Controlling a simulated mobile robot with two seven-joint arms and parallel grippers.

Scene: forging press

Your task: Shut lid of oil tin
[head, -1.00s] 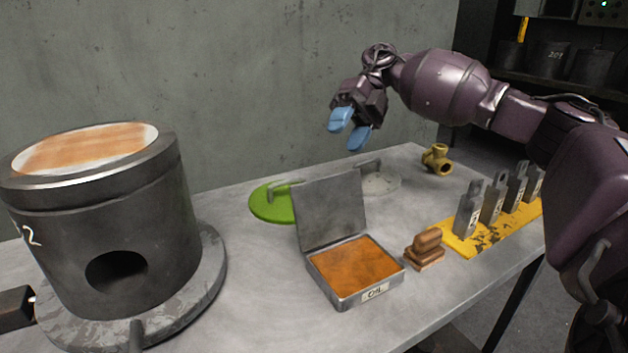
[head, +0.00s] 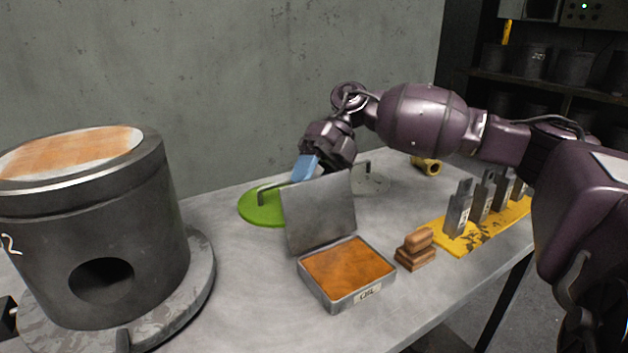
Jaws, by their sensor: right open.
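The oil tin (head: 343,301) is a shallow grey metal box with an "OIL" label on its front and an orange-brown surface inside. Its lid (head: 320,213) stands open, raised roughly upright at the back edge. My right gripper (head: 310,170) is behind the lid, near its top edge. One blue fingertip shows above the lid's upper left; the other finger is mostly hidden. The gripper is open and holds nothing that I can see. I cannot tell whether it touches the lid. My left gripper is not in view.
A large dark cylinder (head: 95,240) stands at left. A green disc with a handle (head: 262,208) and a grey disc (head: 372,184) lie behind the lid. A wooden-handled block (head: 416,250), a yellow plate with stamps (head: 450,241) and a brass fitting (head: 427,166) are at right.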

